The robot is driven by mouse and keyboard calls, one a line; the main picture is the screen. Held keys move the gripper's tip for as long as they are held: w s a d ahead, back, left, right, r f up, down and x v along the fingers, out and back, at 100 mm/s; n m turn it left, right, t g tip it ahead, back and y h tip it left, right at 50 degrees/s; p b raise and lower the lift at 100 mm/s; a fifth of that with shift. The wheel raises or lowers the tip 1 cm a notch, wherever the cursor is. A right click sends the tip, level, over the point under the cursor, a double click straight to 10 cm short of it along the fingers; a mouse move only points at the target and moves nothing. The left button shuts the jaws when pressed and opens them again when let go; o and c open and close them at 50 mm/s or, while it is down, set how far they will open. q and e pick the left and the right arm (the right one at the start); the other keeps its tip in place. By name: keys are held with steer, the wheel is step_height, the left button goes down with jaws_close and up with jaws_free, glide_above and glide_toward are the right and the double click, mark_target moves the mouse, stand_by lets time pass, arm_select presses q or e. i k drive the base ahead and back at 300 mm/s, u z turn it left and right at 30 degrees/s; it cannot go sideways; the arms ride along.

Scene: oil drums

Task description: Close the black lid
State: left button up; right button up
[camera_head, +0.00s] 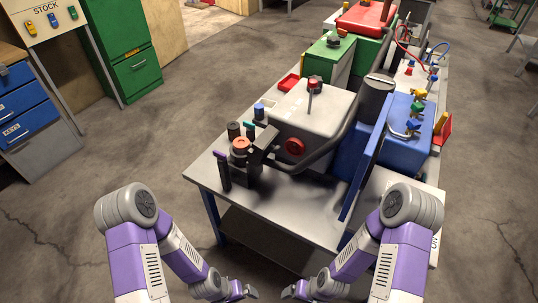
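A workbench (315,208) in the middle of the view carries the equipment. I cannot tell for sure which part is the black lid. Candidates are the black piece (262,146) at the front left of a white box (312,112) and the flat top of a dark cylinder (377,89). My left gripper (250,292) and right gripper (290,291) are at the bottom centre, below the bench's front edge and apart from everything on it. They are small and dark here, so I cannot tell whether they are open or shut. No held object shows.
A tall blue panel (366,170) stands at the bench's right, beside a blue box (407,125) with coloured valves. Small black containers (223,172) stand near the left edge. Green (130,55) and blue (22,105) cabinets stand far left. The floor (110,145) between is clear.

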mark_target(262, 146)
steer(key=u, duration=1)
steer(key=k, duration=1.3)
steer(key=u, duration=1.25)
steer(key=i, duration=1.1)
steer(key=z, duration=1.05)
steer(key=i, duration=1.05)
steer(key=z, duration=1.15)
